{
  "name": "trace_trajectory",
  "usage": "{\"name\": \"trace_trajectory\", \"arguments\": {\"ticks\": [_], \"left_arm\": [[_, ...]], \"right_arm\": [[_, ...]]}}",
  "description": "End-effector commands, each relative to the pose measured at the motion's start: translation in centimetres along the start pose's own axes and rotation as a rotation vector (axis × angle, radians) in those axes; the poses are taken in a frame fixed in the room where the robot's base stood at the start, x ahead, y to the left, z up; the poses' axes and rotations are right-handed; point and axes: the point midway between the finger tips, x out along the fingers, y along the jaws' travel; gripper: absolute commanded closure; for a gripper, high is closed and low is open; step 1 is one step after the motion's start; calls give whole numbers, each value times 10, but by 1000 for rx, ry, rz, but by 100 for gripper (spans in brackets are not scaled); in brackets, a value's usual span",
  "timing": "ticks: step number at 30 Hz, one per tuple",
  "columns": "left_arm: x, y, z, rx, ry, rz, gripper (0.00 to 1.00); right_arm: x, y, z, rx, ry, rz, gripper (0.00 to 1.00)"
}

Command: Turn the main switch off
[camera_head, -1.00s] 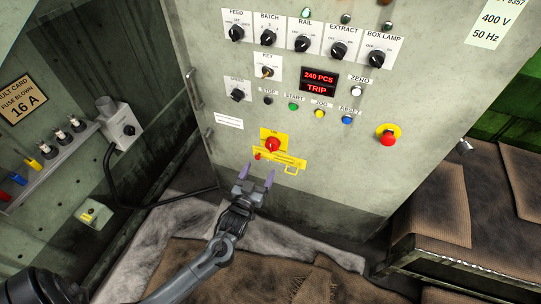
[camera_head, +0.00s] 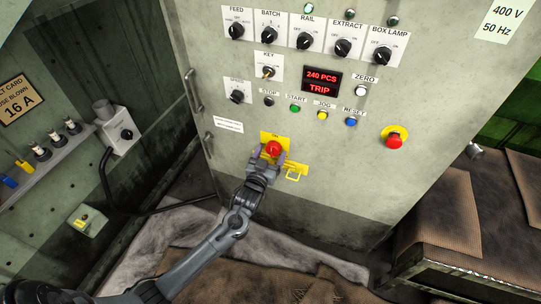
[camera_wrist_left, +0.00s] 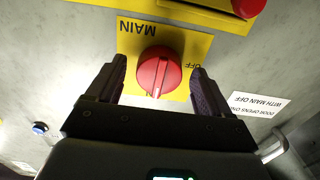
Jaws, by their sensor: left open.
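The main switch is a round red knob (camera_head: 273,148) on a yellow plate (camera_head: 264,137), low on the cabinet door. In the left wrist view the red knob (camera_wrist_left: 159,73) shows a raised grip bar, with MAIN and OFF on its yellow plate (camera_wrist_left: 128,40), upside down. My left gripper (camera_head: 270,158) is at the knob in the head view. In the left wrist view its fingers (camera_wrist_left: 157,88) are open, one on each side of the knob, with gaps beside it. My right gripper is not in view.
A yellow hasp (camera_head: 293,171) sits just right of the switch. Above are selector knobs, a display reading TRIP (camera_head: 320,82), several buttons, and a red emergency stop (camera_head: 394,142). A door handle (camera_head: 193,92) is at the left. A dark cable (camera_head: 150,208) runs below left.

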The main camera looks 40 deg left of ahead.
Motion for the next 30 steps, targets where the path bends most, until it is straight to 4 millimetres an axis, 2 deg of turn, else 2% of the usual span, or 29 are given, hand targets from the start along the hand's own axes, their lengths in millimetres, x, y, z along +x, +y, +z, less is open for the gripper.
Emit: {"name": "trace_trajectory", "arguments": {"ticks": [5, 15, 23, 30], "left_arm": [[0, 0, 0, 0, 0, 0, 21], [0, 0, 0, 0, 0, 0, 73], [0, 0, -1, -21, -1, -1, 75], [0, 0, -3, -132, -3, -2, 75]], "right_arm": [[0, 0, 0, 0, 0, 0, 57], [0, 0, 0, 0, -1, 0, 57], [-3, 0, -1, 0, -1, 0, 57], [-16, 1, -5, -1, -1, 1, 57]]}}
